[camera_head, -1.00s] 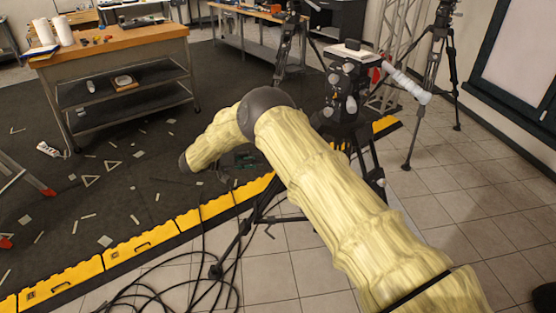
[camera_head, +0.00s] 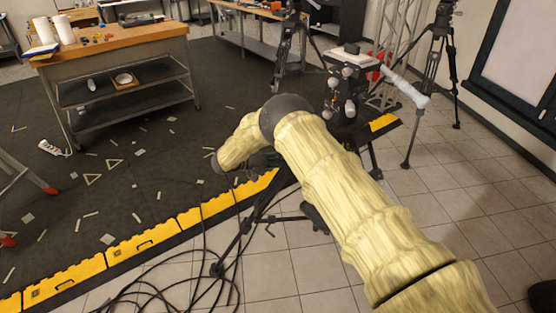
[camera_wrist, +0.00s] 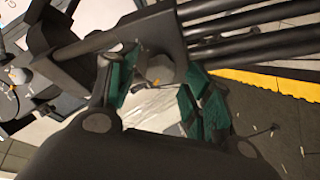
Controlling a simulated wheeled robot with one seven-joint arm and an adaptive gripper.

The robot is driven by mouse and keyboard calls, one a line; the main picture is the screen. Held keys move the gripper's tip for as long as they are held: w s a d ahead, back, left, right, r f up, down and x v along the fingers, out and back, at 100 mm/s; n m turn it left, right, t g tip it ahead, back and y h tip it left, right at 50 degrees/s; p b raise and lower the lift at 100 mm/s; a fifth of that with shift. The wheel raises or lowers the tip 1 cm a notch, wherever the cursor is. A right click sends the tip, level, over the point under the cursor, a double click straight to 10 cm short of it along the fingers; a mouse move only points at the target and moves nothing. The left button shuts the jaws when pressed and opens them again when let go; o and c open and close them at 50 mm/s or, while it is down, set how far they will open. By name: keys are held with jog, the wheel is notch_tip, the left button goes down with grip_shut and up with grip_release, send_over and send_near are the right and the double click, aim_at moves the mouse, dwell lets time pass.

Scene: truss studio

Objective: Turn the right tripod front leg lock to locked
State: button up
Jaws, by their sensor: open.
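The right tripod's dark leg tubes (camera_wrist: 255,30) run across the top right of the wrist view into a black leg bracket (camera_wrist: 150,30). A grey rounded lock knob (camera_wrist: 160,68) with a small orange mark sits under the bracket; I cannot tell its setting. My gripper (camera_wrist: 163,88) is open, with one green-padded finger on each side of the knob. Contact with the knob cannot be judged. In the head view the tripod (camera_head: 238,240) stands partly behind my arm, with a camera rig (camera_head: 345,90) on top. My arm hides most of the lock there.
Black cables (camera_head: 190,285) lie looped on the tiles by the tripod's foot. A yellow-edged dark mat (camera_head: 150,243) with scattered scraps lies at left. Another tripod (camera_head: 432,80) stands at right. Tiled floor at lower right is fairly open.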

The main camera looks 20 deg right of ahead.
jog(key=c, duration=1)
